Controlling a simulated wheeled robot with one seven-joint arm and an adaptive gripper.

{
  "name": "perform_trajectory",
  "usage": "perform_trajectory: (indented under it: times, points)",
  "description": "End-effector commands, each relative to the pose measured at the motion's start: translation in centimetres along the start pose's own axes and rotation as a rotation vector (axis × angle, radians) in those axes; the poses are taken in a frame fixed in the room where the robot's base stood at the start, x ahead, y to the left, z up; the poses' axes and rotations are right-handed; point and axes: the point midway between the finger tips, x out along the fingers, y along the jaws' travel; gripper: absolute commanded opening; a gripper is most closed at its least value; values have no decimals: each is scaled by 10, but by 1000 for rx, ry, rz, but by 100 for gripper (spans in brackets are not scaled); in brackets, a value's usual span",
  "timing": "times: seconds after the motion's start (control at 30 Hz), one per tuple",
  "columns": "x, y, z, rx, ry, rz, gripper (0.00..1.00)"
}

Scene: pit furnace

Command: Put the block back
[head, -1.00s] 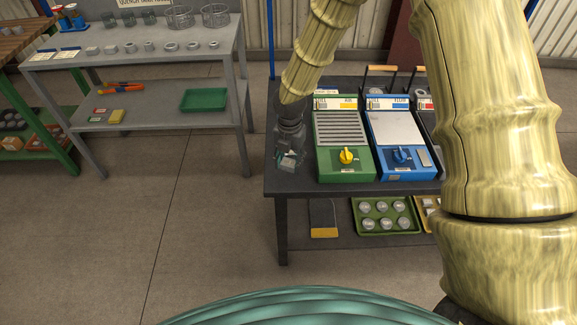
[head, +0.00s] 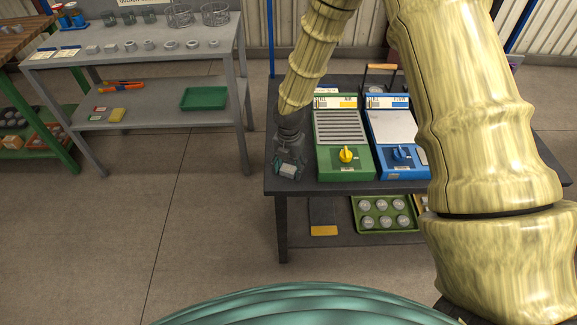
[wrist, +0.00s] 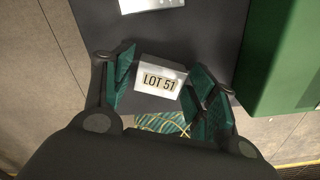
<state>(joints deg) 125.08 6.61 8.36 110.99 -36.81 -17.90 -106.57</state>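The block, a small pale piece with a label reading "LOT 51" (wrist: 160,80), lies between my two fingers in the wrist view. My gripper (wrist: 163,86) has its dark teal fingers spread to either side of it. In the head view my gripper (head: 288,164) points down over the left front part of the dark table (head: 325,187). The pale block (head: 287,170) shows at the fingertips. Whether its underside touches the table is hidden.
A green furnace unit (head: 344,130) stands just right of my gripper, with a blue unit (head: 397,130) beyond it. A pale plate (wrist: 150,4) lies farther back on the table. A green tray (head: 383,225) is on the lower shelf. A grey rack (head: 150,55) stands left across open floor.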

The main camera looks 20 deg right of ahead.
Motion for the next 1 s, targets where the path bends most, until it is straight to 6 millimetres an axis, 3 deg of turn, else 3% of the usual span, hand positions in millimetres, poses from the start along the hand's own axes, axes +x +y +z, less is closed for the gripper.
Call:
perform_trajectory:
  times: [0.47, 1.0]
  points:
    - [-8, 0, 0, 0, -1, 1, 66]
    - [-87, 0, 1, 1, -2, 3, 66]
